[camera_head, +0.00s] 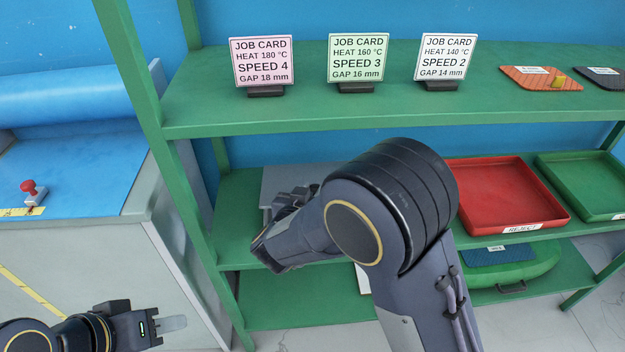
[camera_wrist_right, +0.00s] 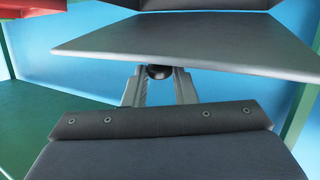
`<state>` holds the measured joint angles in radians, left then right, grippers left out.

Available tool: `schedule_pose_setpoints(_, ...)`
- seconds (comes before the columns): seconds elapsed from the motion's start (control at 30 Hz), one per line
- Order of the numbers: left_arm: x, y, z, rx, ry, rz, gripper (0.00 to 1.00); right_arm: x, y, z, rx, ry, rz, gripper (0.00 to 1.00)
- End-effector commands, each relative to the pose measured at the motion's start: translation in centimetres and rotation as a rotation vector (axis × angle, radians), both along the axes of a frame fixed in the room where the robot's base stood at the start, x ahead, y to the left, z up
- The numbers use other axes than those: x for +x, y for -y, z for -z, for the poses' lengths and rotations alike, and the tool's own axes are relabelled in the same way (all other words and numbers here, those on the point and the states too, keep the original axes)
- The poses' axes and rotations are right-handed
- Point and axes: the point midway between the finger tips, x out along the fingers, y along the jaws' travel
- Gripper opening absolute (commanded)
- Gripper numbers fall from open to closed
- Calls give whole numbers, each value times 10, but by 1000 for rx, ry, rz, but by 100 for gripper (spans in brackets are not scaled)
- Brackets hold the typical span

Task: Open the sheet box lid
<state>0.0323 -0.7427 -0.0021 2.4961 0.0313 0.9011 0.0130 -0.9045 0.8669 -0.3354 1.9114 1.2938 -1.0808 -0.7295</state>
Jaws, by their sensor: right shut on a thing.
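The sheet box (camera_head: 285,178) is a grey shape on the middle shelf in the head view, mostly hidden by my right arm. In the right wrist view a flat grey panel, the lid (camera_wrist_right: 190,45), spans the upper part of the picture. A dark round knob (camera_wrist_right: 158,72) sits at its near edge. My right gripper (camera_wrist_right: 158,82) is shut on the knob, one finger on each side. How far the lid is raised is unclear. My left gripper (camera_head: 172,324) is low at the left, away from the shelves; its finger gap cannot be made out.
A red tray (camera_head: 505,192) and a green tray (camera_head: 590,185) stand right of my right arm on the same shelf. Job cards (camera_head: 358,58) stand on the shelf above. A green post (camera_head: 185,210) is left of the box. A machine with a red button (camera_head: 30,187) stands left.

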Motion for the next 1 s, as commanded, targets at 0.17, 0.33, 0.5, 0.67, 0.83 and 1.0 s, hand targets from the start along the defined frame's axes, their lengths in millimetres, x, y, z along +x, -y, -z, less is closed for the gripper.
schedule_pose_setpoints(0.17, 0, 0, -68, 0, 0, 0, 36, 10, 1, -33, 0, -100, 2, 0)
schedule_pose_setpoints(0.33, 0, 0, -111, 0, 0, 0, 36, 20, 0, -47, 1, -183, 1, 0)
schedule_pose_setpoints(0.5, 0, 0, -144, 0, 0, 0, 36, 28, 1, -55, -1, -248, 2, 0)
schedule_pose_setpoints(0.67, 0, 0, -165, 0, 0, 0, 36, 34, 0, -59, 1, -292, 1, 0)
schedule_pose_setpoints(0.83, 0, 0, -176, 0, -1, 0, 36, 38, 0, -61, 0, -317, 1, 0)
schedule_pose_setpoints(1.0, 0, 0, -180, 0, -1, 0, 36, 40, 0, -60, 0, -329, 1, 0)
